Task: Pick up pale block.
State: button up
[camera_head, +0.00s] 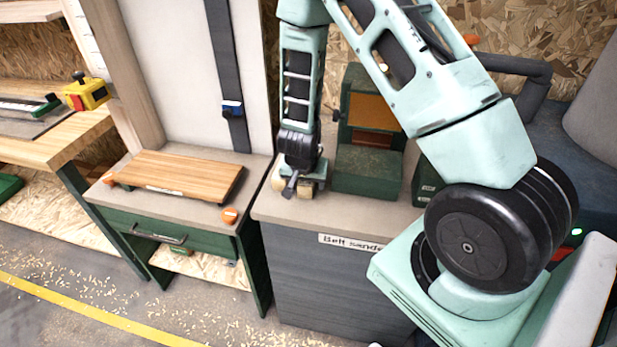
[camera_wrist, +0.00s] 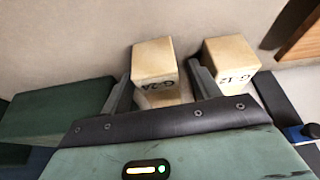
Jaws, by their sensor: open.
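Two pale wooden blocks stand side by side on a grey top. In the wrist view, the block (camera_wrist: 153,56) marked what looks like G-24 sits between the two fingers of my gripper (camera_wrist: 160,72). The other block (camera_wrist: 229,55), marked G-12, stands outside the right finger. My gripper is open, with gaps visible beside the first block; whether a finger touches it I cannot tell. In the head view, my gripper (camera_head: 301,188) points down over the blocks and partly hides them; a pale block (camera_head: 277,180) shows at its left and another (camera_head: 306,191) just below it.
The green belt sander (camera_head: 367,170) stands close to the right of my gripper on the grey-topped cabinet (camera_head: 345,215). A lower bench at left holds a wooden board (camera_head: 178,173) and orange knobs. The grey top's front edge lies close to the blocks.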

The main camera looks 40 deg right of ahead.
jog(key=c, duration=1.1)
jog(key=shift+r, duration=0.15)
